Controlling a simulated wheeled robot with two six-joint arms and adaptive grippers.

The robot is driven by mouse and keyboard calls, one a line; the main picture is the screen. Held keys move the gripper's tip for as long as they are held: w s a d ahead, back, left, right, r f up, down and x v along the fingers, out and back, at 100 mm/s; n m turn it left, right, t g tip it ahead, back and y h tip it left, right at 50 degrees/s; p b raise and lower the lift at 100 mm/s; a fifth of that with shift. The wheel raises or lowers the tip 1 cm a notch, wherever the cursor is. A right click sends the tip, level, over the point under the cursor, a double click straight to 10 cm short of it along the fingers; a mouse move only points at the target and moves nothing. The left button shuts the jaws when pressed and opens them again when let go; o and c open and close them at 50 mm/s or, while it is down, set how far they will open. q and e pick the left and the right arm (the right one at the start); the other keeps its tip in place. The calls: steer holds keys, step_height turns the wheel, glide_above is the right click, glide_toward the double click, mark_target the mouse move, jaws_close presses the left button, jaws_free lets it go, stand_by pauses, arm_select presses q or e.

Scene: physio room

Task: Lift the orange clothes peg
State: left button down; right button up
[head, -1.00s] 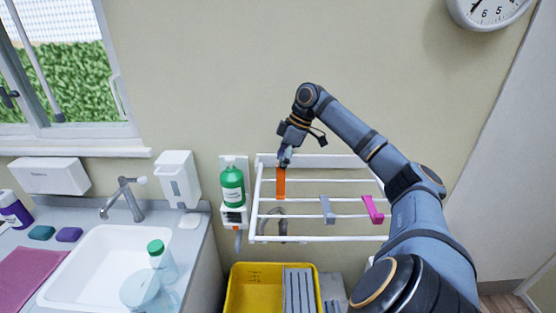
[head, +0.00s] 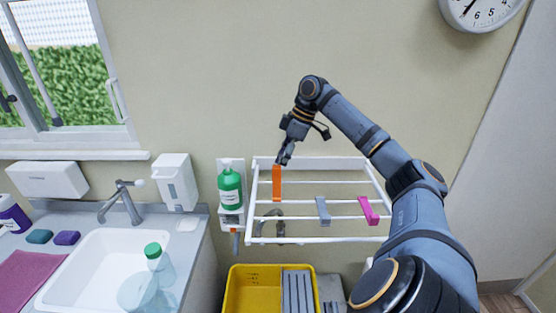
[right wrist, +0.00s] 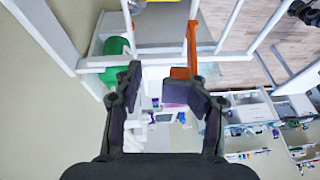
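The orange clothes peg (head: 277,183) stands upright at the left end of the white wall rack (head: 318,239), on one of its rails. In the right wrist view the orange peg (right wrist: 183,72) shows beyond the fingertip on the right, partly hidden by it. My right gripper (head: 283,160) is just above the peg's top, slightly to its right in the head view. In the right wrist view my right gripper (right wrist: 160,82) has its fingers apart with nothing held between them. My left gripper is not in view.
A grey peg (head: 323,211) and a pink peg (head: 369,211) sit on the rack's front rails. A green bottle (head: 229,188) stands in a wall holder close left of the rack. A yellow crate (head: 233,296) is below. A sink (head: 99,268) is at the left.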

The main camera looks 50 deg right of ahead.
steer(key=v, duration=0.5)
steer(key=shift+s+a+r, duration=0.15)
steer(key=shift+a+r, duration=0.1)
steer(key=shift+r, duration=0.1)
steer(key=shift+d, duration=0.2)
steer(key=shift+a, duration=0.15)
